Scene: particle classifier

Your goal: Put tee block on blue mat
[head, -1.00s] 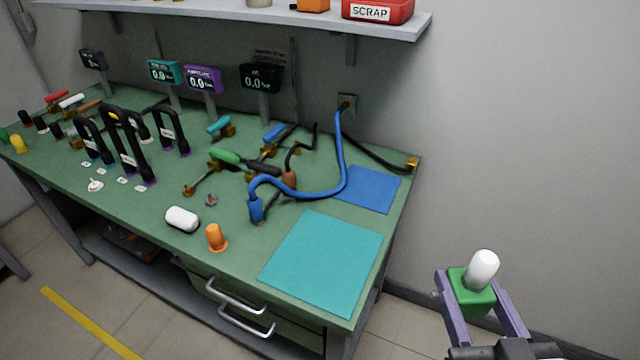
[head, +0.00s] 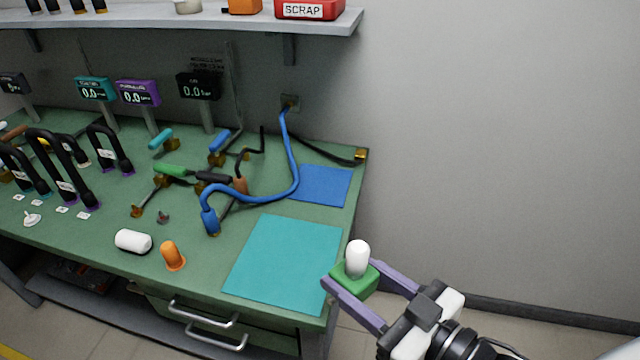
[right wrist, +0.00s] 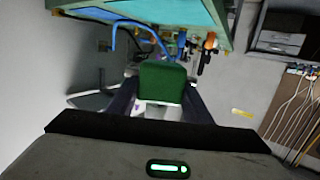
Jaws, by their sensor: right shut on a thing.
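The tee block is a green square base (head: 356,284) with a white rounded post standing up from it. My right gripper (head: 352,282) is shut on the green base, one purple finger on each side. It holds the block upright off the bench's right front corner, over the floor. In the right wrist view the green base (right wrist: 163,83) sits between the fingers; the white post is mostly hidden there. The blue mat (head: 322,186) lies flat and bare at the back right of the green bench, left of and beyond the gripper. My left gripper is not in view.
A larger teal mat (head: 285,262) lies in front of the blue mat. A blue hose (head: 270,197) curves up beside the blue mat to a wall socket. A shelf hangs above.

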